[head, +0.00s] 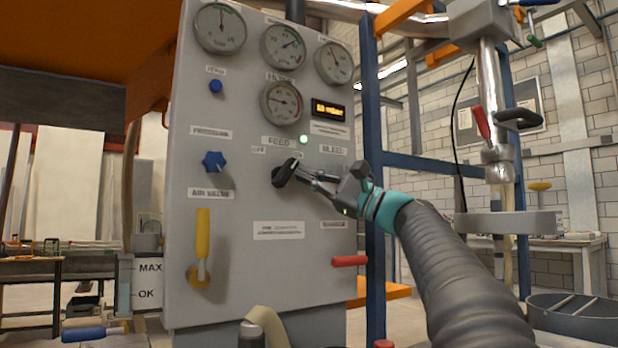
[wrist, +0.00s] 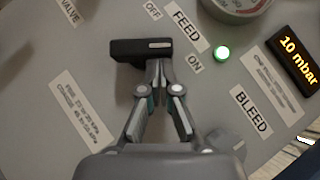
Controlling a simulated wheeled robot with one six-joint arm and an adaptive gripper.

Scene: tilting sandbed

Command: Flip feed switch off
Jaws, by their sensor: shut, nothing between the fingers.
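The feed switch (head: 285,173) is a black bar handle on the grey panel, under the FEED label. In the wrist view, the switch (wrist: 138,50) has a white mark at its right end, pointing roughly toward the ON label (wrist: 195,63). The OFF label (wrist: 152,10) is above it. My gripper (head: 296,175) is shut and empty, its tips at the handle. In the wrist view, the gripper tips (wrist: 158,68) are just below the marked end; I cannot tell whether they touch it. The switch's pivot is hidden behind the handle.
A green lamp (head: 304,139) is lit beside FEED. The display (head: 329,109) reads 10 mbar. Gauges fill the panel top. A blue valve knob (head: 214,161) and yellow lever (head: 202,235) are at left, a red handle (head: 350,261) at lower right. The BLEED label (wrist: 251,112) is right of my gripper.

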